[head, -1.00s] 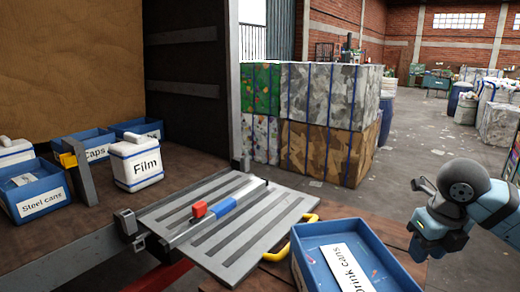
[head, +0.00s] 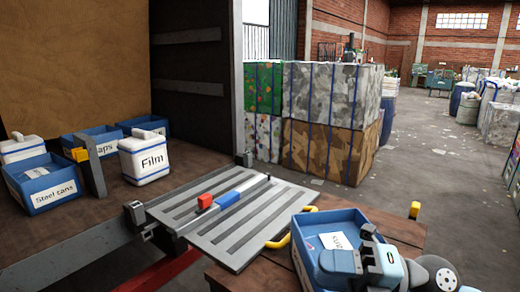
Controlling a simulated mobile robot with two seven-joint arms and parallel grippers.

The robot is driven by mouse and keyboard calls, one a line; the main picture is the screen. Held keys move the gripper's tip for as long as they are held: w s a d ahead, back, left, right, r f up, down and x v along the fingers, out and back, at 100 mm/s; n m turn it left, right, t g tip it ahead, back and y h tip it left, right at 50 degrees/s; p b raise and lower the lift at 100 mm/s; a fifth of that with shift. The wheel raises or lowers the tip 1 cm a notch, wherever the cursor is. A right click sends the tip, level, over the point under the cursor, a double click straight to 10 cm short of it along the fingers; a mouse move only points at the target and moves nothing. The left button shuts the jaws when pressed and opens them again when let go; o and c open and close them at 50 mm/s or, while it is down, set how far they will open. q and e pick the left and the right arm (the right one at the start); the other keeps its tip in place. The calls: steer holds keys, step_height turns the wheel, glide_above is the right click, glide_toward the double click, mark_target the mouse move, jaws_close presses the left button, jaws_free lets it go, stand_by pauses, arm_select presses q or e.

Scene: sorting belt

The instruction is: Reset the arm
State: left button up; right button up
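My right gripper (head: 352,250) is low at the bottom right, over the right part of the blue "Drink cans" crate (head: 302,222). The arm comes in from the lower right. I cannot make out the finger gap or anything held, and the arm hides much of the crate and its label (head: 332,241). I cannot tell whether the gripper touches the crate. My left gripper is not in view.
The crate stands on a brown wooden surface (head: 395,228). Left of it, a grey ribbed plate (head: 262,218) carries a red and blue bar (head: 228,198). The "Film" container (head: 146,166) and "Steel cans" crate (head: 52,184) stand inside the truck. Bales (head: 330,150) stand behind.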

steer(key=w+d+f+m+t+h, duration=0.2)
steer(key=d+m+t+h, duration=0.45)
steer(key=m, duration=0.75)
steer(key=w+d+f+m+t+h, duration=0.3)
steer(key=m+t+h, duration=0.4)
steer(key=m+t, duration=0.55)
steer(key=s+d+f+m+g+h, duration=0.4)
steer(key=d+f+m+g+h, duration=0.15)
steer(key=f, duration=0.35)
steer(key=s+f+m+g, duration=0.3)
steer(key=s+f+g, duration=1)
steer(key=s+f, duration=0.45)
steer(key=w+a+f+t+y+p, duration=0.2)
steer(key=w+a+t+y+p, duration=0.1)
steer(key=a+t+p, duration=0.3)
steer(key=w+t+p, duration=0.1)
steer(key=t+p, duration=0.1)
steer(key=p, duration=0.1)
steer(key=shift+w+f+n, duration=0.2)
steer(key=shift+n, duration=0.1)
